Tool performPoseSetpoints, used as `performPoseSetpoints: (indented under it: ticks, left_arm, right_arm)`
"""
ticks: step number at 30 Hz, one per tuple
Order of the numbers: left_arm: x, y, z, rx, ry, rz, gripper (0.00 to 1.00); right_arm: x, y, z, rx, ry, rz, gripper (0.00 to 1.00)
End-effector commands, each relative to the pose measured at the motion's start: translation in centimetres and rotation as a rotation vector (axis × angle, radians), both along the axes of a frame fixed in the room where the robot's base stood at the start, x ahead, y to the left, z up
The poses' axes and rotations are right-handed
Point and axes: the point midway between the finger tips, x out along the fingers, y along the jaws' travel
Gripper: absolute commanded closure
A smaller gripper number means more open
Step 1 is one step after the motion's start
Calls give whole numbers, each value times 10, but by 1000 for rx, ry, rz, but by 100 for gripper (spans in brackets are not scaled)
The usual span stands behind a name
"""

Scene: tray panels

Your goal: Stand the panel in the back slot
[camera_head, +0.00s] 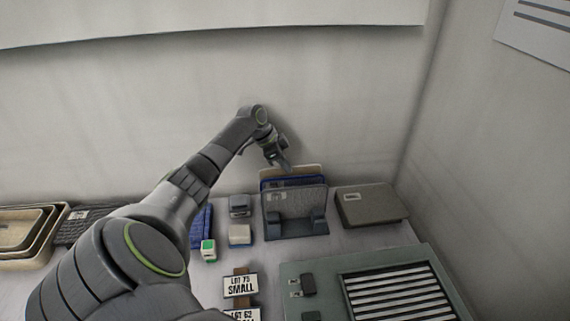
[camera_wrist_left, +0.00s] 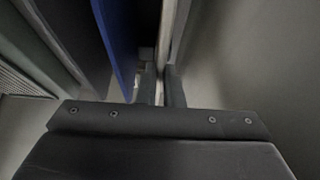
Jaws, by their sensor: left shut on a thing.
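A dark grey rack (camera_head: 297,227) stands near the back wall. A grey panel (camera_head: 298,201) stands upright in its front, and a blue panel (camera_head: 270,183) stands behind that. A beige panel (camera_head: 312,171) is rearmost, its top edge showing above the blue one. My left gripper (camera_head: 283,164) is shut on the beige panel near its top edge. In the left wrist view the fingers (camera_wrist_left: 160,88) close on the thin panel (camera_wrist_left: 168,35), beside and apart from the blue panel (camera_wrist_left: 117,40). The beige panel's bottom edge is hidden, so I cannot tell whether it is seated. My right gripper is not in view.
The wall is close behind the rack. A grey-brown box (camera_head: 370,207) is right of the rack; small boxes (camera_head: 239,235) are left. Nested trays (camera_head: 30,232) lie far left. A grey slatted unit (camera_head: 330,275) and label signs (camera_head: 240,285) are in front.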

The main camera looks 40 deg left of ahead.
Motion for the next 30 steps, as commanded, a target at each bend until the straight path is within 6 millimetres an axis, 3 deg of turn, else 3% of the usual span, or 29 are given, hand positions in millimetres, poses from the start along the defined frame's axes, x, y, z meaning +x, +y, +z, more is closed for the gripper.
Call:
performPoseSetpoints:
  ticks: [6, 7, 13, 23, 30]
  left_arm:
    - [0, 0, 0, 0, 0, 0, 100]
    - [0, 0, 0, 0, 0, 0, 92]
    - [0, 0, 0, 0, 0, 0, 68]
    - [-1, 2, 3, 2, -1, 0, 68]
    - [-16, 15, 37, 7, -2, 1, 68]
  right_arm:
    - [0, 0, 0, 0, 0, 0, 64]
    - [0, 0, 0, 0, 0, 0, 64]
    - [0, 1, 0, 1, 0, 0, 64]
    - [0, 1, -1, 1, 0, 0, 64]
    - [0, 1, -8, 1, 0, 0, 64]
